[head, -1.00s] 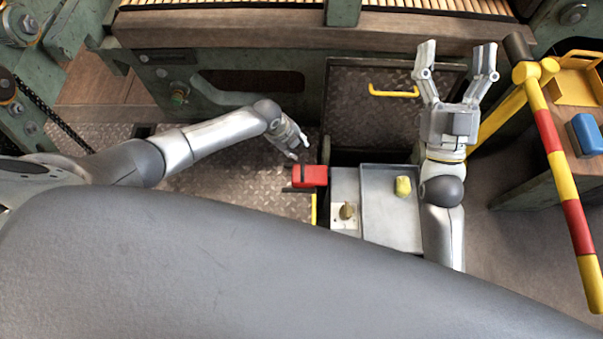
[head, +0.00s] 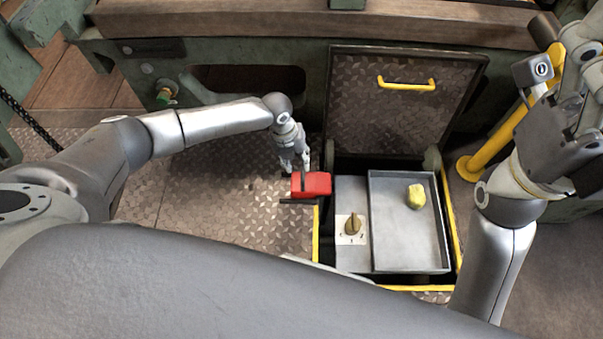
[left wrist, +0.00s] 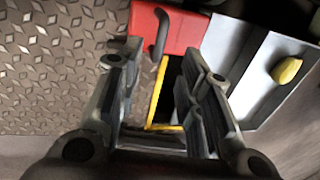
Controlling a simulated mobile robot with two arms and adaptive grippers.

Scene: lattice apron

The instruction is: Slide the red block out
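The red block (head: 316,184) sits at the left edge of the open floor hatch, with a dark upright handle or lever at it. In the left wrist view the red block (left wrist: 185,32) lies just beyond the fingertips, with the dark handle (left wrist: 160,32) in front of it. My left gripper (head: 296,168) points down at the block's left end. Its fingers show apart in the left wrist view (left wrist: 160,62), with nothing between them; I cannot tell whether one touches the block.
The raised lid (head: 385,120) has a yellow handle (head: 407,83). A yellow post (head: 490,145) stands right. Tread plate (head: 220,200) left is clear.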

